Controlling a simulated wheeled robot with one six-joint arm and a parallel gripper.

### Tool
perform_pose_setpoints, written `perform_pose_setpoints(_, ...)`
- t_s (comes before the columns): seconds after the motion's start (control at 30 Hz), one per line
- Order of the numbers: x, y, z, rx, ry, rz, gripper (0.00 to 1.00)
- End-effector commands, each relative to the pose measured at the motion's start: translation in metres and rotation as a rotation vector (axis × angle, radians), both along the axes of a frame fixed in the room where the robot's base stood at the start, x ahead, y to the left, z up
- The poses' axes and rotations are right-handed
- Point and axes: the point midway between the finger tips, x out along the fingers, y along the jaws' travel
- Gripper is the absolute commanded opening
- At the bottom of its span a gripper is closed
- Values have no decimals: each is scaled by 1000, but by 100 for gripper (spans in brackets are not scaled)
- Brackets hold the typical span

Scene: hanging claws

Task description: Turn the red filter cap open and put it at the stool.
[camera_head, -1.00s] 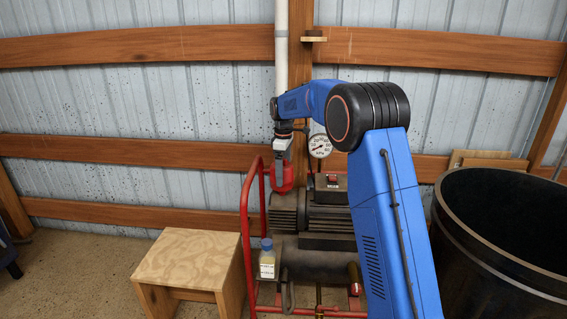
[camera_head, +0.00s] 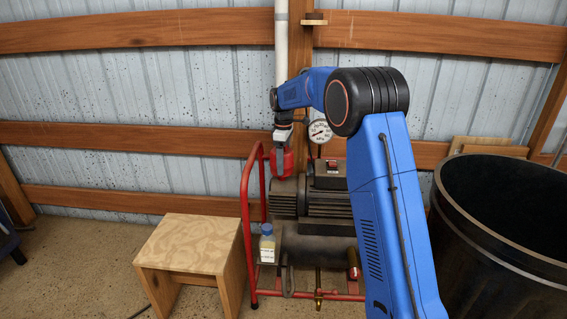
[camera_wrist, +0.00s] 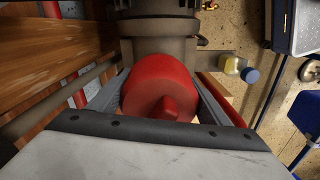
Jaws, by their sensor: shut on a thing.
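The red filter cap (camera_head: 284,163) shows below my gripper (camera_head: 283,150) in the head view, at the left end of the dark pump (camera_head: 325,200). In the wrist view the red cap (camera_wrist: 158,78) has a raised knob and lies between the two fingers of my gripper (camera_wrist: 160,85). The fingers are shut on its sides. The cap adjoins a grey-brown cylinder (camera_wrist: 160,45) of the pump; whether its thread is still engaged cannot be told. The wooden stool (camera_head: 195,240) stands on the floor to the left of the pump, and its top is bare.
A red tube frame (camera_head: 245,215) surrounds the pump. A bottle with a blue cap (camera_head: 267,247) stands low beside the stool. A gauge (camera_head: 320,131) sits close to the right of my gripper. A large black bin (camera_head: 500,240) stands at the right.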

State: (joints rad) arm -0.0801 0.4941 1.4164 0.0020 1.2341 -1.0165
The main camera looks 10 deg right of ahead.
Motion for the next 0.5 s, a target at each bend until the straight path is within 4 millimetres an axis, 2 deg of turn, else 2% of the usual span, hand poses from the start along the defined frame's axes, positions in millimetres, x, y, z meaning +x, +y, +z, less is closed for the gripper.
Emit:
perform_pose_setpoints(0.13, 1, 0, 0, 0, 0, 68, 31)
perform_pose_setpoints(0.17, 1, 0, 0, 0, 0, 95, 24)
perform_pose_setpoints(0.2, 1, 0, 0, 0, 0, 123, 73)
perform_pose_setpoints(0.27, 1, 0, 0, 0, 0, 117, 88)
perform_pose_setpoints(0.3, 1, 0, 0, 0, 0, 117, 93)
perform_pose_setpoints(0.5, 1, 0, 0, 0, 0, 116, 93)
